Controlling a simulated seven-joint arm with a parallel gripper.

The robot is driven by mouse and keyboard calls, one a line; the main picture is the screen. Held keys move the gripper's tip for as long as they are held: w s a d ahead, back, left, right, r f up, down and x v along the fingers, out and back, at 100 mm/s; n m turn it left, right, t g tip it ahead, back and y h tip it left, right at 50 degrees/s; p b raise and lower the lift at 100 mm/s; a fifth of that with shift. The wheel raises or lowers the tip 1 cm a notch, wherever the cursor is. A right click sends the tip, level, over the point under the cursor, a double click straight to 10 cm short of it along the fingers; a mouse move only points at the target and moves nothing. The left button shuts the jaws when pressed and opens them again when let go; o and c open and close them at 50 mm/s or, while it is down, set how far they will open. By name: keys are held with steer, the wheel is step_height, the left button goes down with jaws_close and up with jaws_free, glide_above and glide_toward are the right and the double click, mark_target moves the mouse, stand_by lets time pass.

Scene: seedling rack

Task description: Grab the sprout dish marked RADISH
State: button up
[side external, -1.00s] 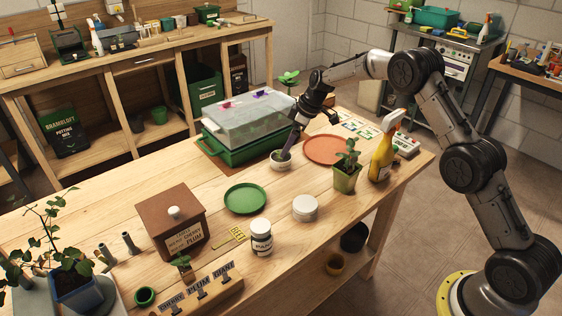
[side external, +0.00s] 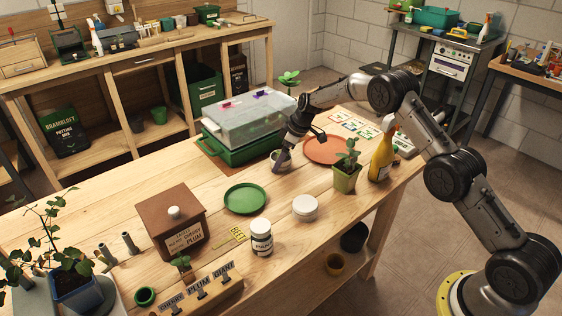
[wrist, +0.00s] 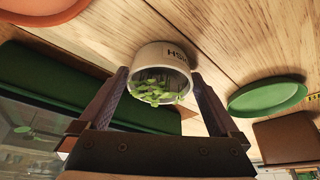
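A small round white dish (wrist: 163,57) of green sprouts (wrist: 155,92) stands on the wooden table in the wrist view. Its dark label appears upside down, with only the letters H, S, I clear, which fits the end of RADISH. My gripper (wrist: 160,73) is open, with one finger on each side of the dish. A narrow gap shows at the left finger; the right finger is very close, and I cannot tell whether it touches. In the side view, the dish (side external: 275,154) is partly hidden behind my gripper (side external: 280,163).
A green tray with a clear lid (side external: 247,118) stands just left of the dish. A terracotta plate (side external: 326,149) lies to the right, and a green plate (side external: 245,199) nearer the front. A potted plant (side external: 345,180) and yellow spray bottle (side external: 380,160) stand farther right.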

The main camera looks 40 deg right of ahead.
steer(key=c, duration=1)
steer(key=shift+c, duration=0.2)
steer(key=shift+r, duration=0.1)
